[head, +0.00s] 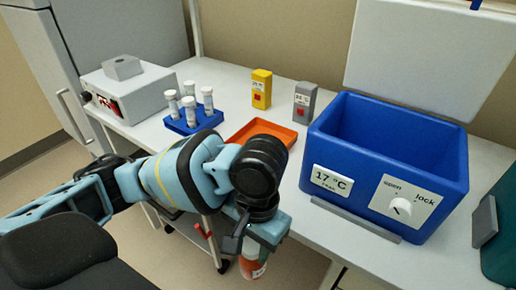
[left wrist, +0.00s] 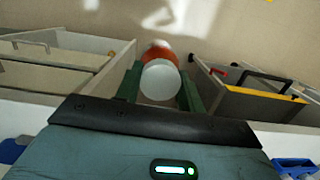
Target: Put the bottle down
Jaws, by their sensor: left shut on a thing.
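My left gripper (head: 262,225) is shut on the bottle (head: 253,262), which hangs below it in front of the table's front edge, lower than the tabletop. The bottle shows a white and orange-red body with a label; its upper part is hidden by the gripper in the head view. In the left wrist view the bottle (left wrist: 160,80) has a round white top between the two green fingers (left wrist: 160,88). The floor lies below it. My right gripper is not in view.
The white table (head: 225,78) carries a blue rack (head: 193,122) of white-capped vials, an orange tray (head: 262,132), yellow (head: 261,88) and grey (head: 304,101) boxes, and a large blue open bath (head: 340,152).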

